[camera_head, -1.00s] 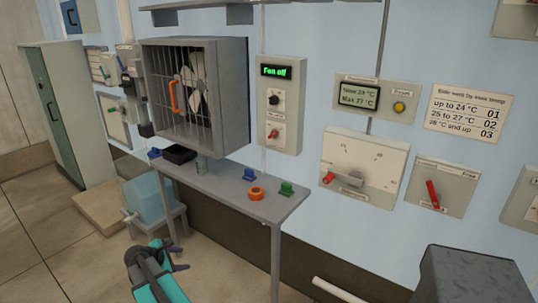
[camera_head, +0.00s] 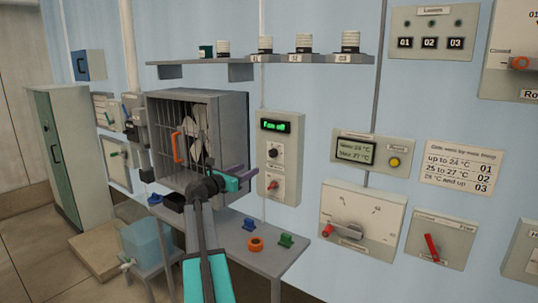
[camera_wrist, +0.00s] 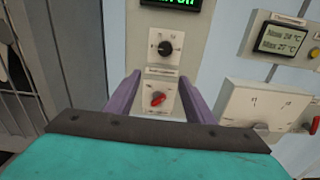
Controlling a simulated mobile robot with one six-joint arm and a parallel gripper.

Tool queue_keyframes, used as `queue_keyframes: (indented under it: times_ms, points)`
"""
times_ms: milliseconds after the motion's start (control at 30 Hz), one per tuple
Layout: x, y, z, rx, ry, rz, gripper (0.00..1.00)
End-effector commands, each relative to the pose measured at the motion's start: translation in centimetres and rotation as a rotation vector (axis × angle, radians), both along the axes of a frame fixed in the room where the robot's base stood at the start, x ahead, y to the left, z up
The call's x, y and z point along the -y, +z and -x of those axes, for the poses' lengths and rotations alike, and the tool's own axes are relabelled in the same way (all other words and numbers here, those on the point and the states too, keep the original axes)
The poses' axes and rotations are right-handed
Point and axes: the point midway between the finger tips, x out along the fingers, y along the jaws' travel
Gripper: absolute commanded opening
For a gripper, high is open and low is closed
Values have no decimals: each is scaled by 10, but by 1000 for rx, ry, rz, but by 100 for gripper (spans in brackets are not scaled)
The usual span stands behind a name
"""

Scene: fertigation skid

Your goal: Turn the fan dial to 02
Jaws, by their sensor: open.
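The fan control panel (camera_head: 279,158) is a pale box on the wall, with a green-lit display (camera_head: 275,126) reading "Fan off". Below the display is a black dial (camera_head: 273,152), and below that a red knob (camera_head: 272,185). In the wrist view the black dial (camera_wrist: 165,47) shows above the fingers, and the red knob (camera_wrist: 157,99) shows between them. My gripper (camera_head: 246,176) is open and empty in front of the panel's lower left. Its two purple fingers (camera_wrist: 158,92) stand apart, and I cannot tell their distance from the panel.
The caged fan (camera_head: 197,142) with an orange handle is left of the panel. A grey table (camera_head: 232,232) below holds an orange ring (camera_head: 256,244) and a green piece (camera_head: 286,239). A thermometer panel (camera_head: 368,154) reads "Now 24, Max 27". A rule sign (camera_head: 461,168) lists temperature ranges beside 01, 02, 03.

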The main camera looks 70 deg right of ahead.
Motion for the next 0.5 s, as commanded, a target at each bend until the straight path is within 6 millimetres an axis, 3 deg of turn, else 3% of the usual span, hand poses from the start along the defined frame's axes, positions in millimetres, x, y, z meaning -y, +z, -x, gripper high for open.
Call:
queue_keyframes:
  times_ms: [33,133,500]
  points:
    - [4,11,6,-17,-7,11,49]
    - [6,20,10,-37,-12,19,49]
    - [6,20,10,-38,-12,20,49]
